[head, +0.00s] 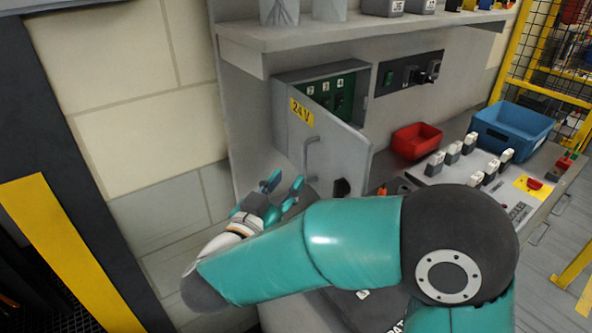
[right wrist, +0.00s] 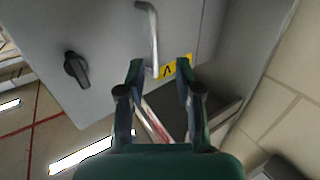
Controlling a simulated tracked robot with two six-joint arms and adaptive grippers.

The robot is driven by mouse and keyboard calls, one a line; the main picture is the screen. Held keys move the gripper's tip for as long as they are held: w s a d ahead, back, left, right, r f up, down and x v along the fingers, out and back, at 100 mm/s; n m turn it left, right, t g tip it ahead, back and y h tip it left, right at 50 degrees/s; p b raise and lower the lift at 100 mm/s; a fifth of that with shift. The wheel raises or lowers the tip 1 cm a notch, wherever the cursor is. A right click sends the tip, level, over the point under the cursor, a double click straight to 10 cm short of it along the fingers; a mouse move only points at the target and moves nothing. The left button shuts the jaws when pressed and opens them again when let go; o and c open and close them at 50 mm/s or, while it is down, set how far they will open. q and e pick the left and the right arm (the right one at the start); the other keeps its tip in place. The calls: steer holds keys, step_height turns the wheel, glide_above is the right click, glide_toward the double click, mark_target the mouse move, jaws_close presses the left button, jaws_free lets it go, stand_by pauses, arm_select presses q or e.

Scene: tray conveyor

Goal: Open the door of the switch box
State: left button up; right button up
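The switch box shows in the head view with its grey door (head: 355,157) standing partly open. Its green inside panel (head: 322,88) with numbered switches shows above the door's top edge. The door carries a yellow 24 V label (head: 301,113), a bar handle (head: 312,155) and a black knob (head: 341,187). My right gripper (head: 284,184) is open and empty, just left of the handle's lower end. In the right wrist view the handle (right wrist: 152,35) lies ahead of the open fingertips (right wrist: 160,66), its end between them in the picture. My left gripper is out of view.
A shelf (head: 350,33) runs above the box. A red bin (head: 417,138) and a blue crate (head: 515,127) stand on the bench at right, near several white switches (head: 462,148). A wall (head: 130,90) lies to the left of the box.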

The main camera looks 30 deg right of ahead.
steer(key=v, duration=0.4)
steer(key=shift+s+a, duration=0.25)
steer(key=shift+a, duration=0.1)
